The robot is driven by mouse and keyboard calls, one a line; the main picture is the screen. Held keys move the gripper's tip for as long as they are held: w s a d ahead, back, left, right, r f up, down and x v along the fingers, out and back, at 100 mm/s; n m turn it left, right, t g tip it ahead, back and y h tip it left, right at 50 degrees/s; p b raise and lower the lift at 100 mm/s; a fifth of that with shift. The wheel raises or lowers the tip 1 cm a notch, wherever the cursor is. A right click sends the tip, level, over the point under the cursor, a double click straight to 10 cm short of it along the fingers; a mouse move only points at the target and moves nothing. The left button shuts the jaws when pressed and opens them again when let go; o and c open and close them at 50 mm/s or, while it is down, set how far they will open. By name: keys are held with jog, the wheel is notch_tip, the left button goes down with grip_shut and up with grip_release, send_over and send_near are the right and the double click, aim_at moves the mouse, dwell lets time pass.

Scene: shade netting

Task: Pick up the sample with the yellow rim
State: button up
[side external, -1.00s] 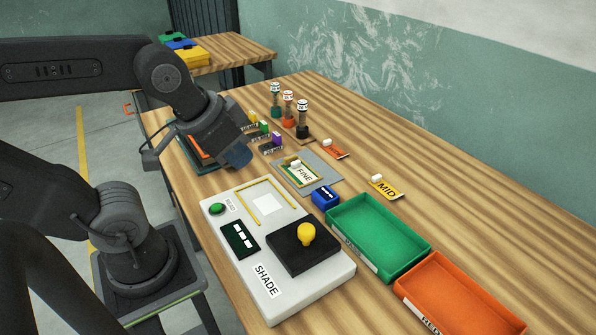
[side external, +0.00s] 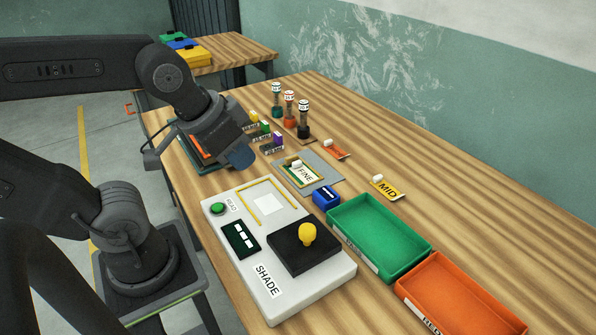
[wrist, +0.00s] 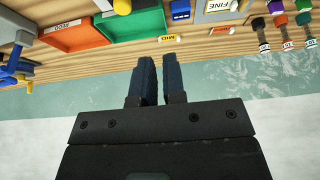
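The sample with the yellow rim (side external: 389,190), labelled MID with a white knob, lies flat on the table beyond the green tray; its yellow label also shows in the wrist view (wrist: 170,38). A FINE sample (side external: 305,174) with a white knob lies in a tan-yellow frame on a grey mat. An orange-red sample (side external: 337,151) lies farther back. My gripper (side external: 240,158) hangs above the left side of the table, well apart from the samples. In the wrist view its two fingers (wrist: 159,80) stand with a narrow gap and nothing between them.
A SHADE device (side external: 285,282) with a yellow knob stands in front. Beside it are a blue block (side external: 326,196), a green tray (side external: 412,236) and an orange tray (side external: 490,296). Several bottles (side external: 290,112) stand at the back. The table right of the samples is clear.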

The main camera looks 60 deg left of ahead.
jog(key=o, duration=1.2)
jog(key=shift+o, duration=0.2)
jog(key=n+g, duration=0.6)
jog(key=n, duration=1.2)
send_over(292, 157)
notch_tip(292, 157, down, 11)
notch_tip(292, 157, down, 13)
jog(key=shift+f, duration=0.1)
